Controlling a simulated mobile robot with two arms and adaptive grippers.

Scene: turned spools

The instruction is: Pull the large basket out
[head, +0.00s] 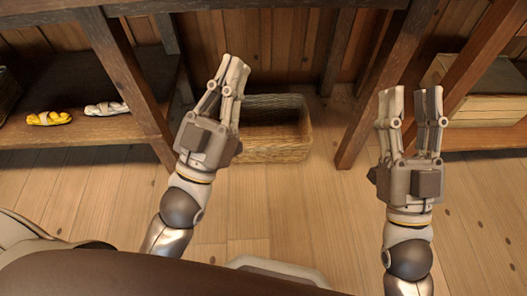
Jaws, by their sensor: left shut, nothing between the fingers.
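A large woven basket (276,148) sits on the wooden floor between wooden legs, under the furniture. My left gripper (233,66) is shut and empty; it covers the basket's left part in the picture. Whether it touches the basket, I cannot tell. My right gripper (411,94) is open and empty, to the right of the basket and apart from it, in front of the right-hand wooden legs.
A wooden leg (130,80) stands left of the basket and another leg (372,90) right of it. Yellow (48,118) and whitish (106,108) bundles lie on the left low shelf. A wooden box (490,106) is at the right. The floor (300,205) in front is clear.

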